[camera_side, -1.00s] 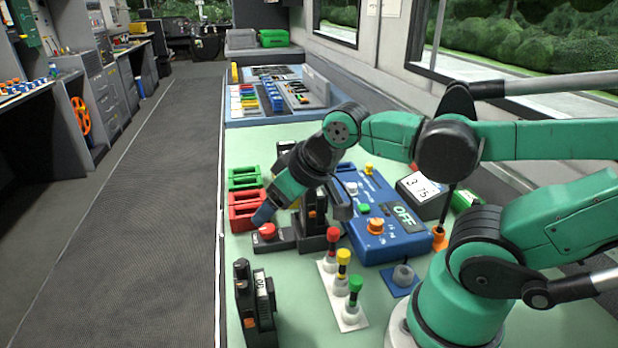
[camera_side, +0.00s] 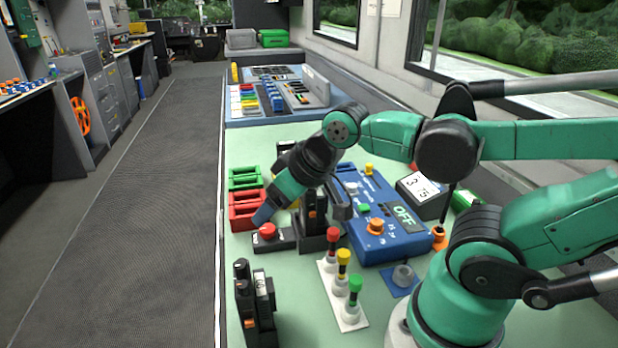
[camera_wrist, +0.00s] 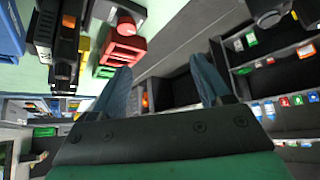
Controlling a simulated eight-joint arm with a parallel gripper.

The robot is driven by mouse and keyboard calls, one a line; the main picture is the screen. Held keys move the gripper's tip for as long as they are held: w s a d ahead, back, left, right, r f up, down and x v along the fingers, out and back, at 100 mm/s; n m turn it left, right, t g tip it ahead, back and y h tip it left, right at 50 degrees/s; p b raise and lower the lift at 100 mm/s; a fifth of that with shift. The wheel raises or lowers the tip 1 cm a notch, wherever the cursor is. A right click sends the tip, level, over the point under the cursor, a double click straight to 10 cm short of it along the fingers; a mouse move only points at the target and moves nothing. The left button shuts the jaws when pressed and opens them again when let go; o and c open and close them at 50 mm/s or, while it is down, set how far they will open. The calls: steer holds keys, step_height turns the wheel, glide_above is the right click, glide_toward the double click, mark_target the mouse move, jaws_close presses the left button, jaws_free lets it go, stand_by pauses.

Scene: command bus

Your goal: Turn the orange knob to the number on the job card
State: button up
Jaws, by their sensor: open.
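The orange knob (camera_side: 376,226) sits on the front part of a blue control box (camera_side: 392,246), below a display that reads OFF (camera_side: 405,216). The job card (camera_side: 419,188) is a white panel on a dark block behind the box, marked with a 3 and what looks like 75. My gripper (camera_side: 262,216) points down and left near a red button, away from the knob. In the wrist view its two blue fingers (camera_wrist: 160,82) are spread with nothing between them. The orange knob is not clearly seen in the wrist view.
A red push button (camera_side: 267,230) and black handsets stand left of the box. Red (camera_side: 245,212) and green crates line the table's left edge. A white rack (camera_side: 341,290) with red, yellow and green knobs stands in front.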

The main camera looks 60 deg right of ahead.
stand_by(0.3)
steer(key=shift+c, duration=0.7)
step_height(320, 180, up, 6)
steer(key=f, duration=0.1)
steer(key=n+g, duration=0.7)
steer(key=n, duration=0.4)
glide_above(377, 221)
step_height(377, 221, down, 7)
steer(key=shift+w+f, duration=0.1)
steer(key=shift+f, duration=3.2)
steer(key=shift+c, duration=0.2)
jaws_close()
